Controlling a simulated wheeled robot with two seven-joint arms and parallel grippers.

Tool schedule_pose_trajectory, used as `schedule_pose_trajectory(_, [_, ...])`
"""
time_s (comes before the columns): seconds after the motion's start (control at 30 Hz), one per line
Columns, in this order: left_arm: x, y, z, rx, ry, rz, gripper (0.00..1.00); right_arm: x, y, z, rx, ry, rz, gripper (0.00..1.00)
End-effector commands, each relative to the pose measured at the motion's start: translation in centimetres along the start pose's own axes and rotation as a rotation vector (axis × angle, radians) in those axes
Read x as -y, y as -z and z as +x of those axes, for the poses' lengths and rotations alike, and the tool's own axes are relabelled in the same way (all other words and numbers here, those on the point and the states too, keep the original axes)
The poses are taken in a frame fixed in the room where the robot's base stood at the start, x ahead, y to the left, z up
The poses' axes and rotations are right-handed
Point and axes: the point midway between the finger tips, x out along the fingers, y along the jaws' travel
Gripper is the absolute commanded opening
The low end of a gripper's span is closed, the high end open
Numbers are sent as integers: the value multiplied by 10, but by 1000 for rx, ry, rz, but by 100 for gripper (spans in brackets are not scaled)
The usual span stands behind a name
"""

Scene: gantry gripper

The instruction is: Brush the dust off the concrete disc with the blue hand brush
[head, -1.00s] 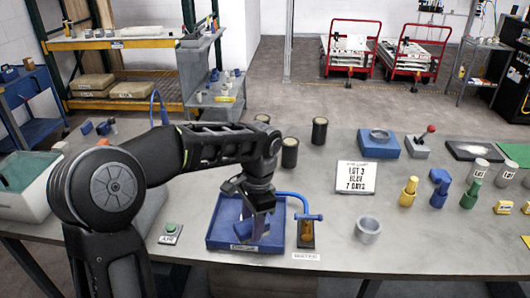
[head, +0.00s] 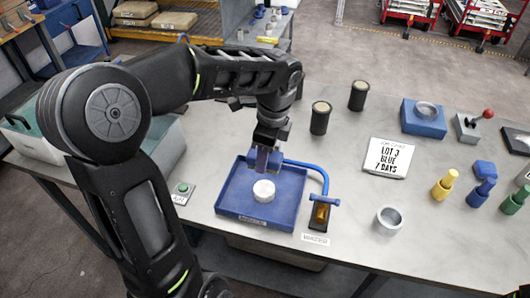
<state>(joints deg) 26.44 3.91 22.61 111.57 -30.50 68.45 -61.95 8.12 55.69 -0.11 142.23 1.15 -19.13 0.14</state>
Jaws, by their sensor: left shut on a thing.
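The pale concrete disc (head: 264,191) lies in the blue tray (head: 236,207) on the grey bench, with its top in view. My left gripper (head: 267,150) points down above the back part of the tray, just behind the disc in the picture. It is shut on the blue hand brush (head: 264,160), of which only a small part shows below the fingers. The brush appears apart from the disc. Dust on the disc is too small to tell. My right gripper is out of view.
A blue pipe (head: 310,167) arches beside the tray to a small stand (head: 321,214) with a WATER label. A green button box (head: 182,192) is left of the tray.

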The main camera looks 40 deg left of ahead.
Motion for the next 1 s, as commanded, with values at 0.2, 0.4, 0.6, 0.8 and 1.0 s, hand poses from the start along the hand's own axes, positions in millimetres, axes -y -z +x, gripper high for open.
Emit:
schedule_pose_trajectory(0.2, [-1, 3, 22, 0, -3, -1, 8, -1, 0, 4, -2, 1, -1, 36])
schedule_pose_trajectory(0.4, [0, 5, 42, 0, -1, -1, 8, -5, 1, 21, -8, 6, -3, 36])
schedule_pose_trajectory(0.6, [0, 5, 44, 0, 0, -1, 8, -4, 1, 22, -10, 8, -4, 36])
schedule_pose_trajectory(0.8, [0, 5, 43, 0, 0, -1, 8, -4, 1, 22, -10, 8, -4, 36])
schedule_pose_trajectory(1.0, [3, 11, 45, -1, -6, -44, 8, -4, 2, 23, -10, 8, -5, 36])
